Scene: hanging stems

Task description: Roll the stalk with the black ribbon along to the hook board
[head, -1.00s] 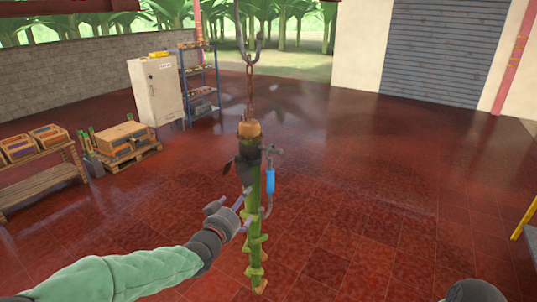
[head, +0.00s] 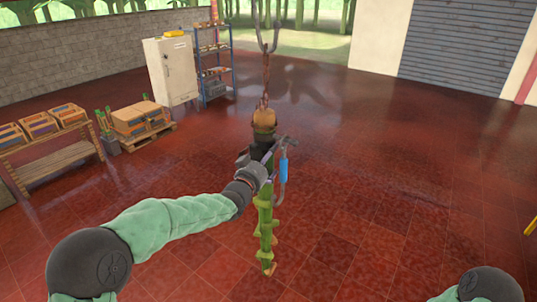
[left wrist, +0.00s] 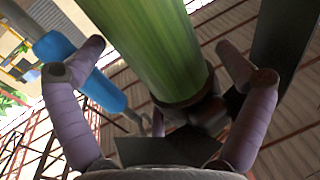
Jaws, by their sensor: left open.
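The green stalk (head: 265,222) hangs upright from a rusty chain (head: 265,80), with an orange-brown top end (head: 264,120). A black ribbon (head: 262,148) is wrapped below that end. My left gripper (head: 266,160) is at the upper stalk, just under the ribbon. In the left wrist view the stalk (left wrist: 155,45) stands between the spread fingers of my left gripper (left wrist: 160,65), which are apart from each other. A blue-handled metal piece (head: 284,170) hangs beside the stalk; its blue part (left wrist: 80,70) passes behind one finger. My right gripper is out of view, and I cannot make out a hook board.
A wooden bench with crates (head: 50,160) and a pallet with boxes (head: 142,120) stand at the left. A white cabinet (head: 170,70) and a blue shelf (head: 213,60) are at the back.

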